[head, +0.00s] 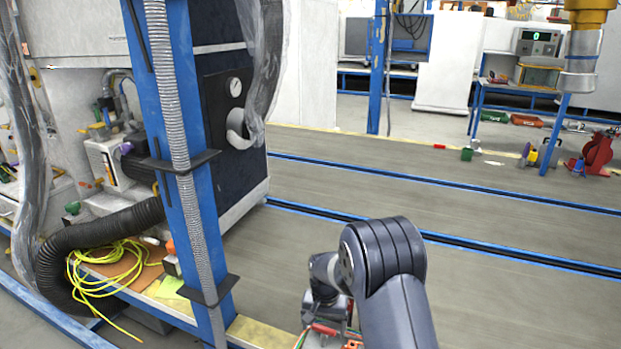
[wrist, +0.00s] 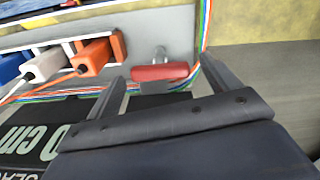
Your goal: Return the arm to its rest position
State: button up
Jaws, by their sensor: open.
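My gripper (wrist: 164,70) is open in the wrist view, with its two dark fingers spread apart. A red handle (wrist: 160,72) on a grey metal mount shows in the gap between the fingertips. I cannot tell how far it lies from them, and I see no contact. In the head view my dark grey arm (head: 385,262) reaches up from the bottom edge and bends down at its wrist (head: 326,272). The gripper's fingers are not clear there, at the low end of the arm near some red parts (head: 325,329).
The wrist view shows white (wrist: 42,65) and orange (wrist: 92,56) plugs in a socket row, with coloured cables beside it. In the head view, a blue post (head: 185,150), a black hose (head: 95,235) and a yellow cable (head: 105,270) stand left. Open floor (head: 500,215) lies right.

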jog(key=n, duration=0.7)
jog(key=shift+p, duration=0.35)
jog(key=n, duration=0.4)
jog(key=shift+n+p, duration=0.3)
jog(key=shift+p, duration=0.1)
jog(key=shift+r+n, duration=0.25)
jog(key=shift+n, duration=0.05)
notch_tip(320, 180, up, 9)
jog(key=shift+r+p, duration=0.2)
jog(key=shift+p, duration=0.25)
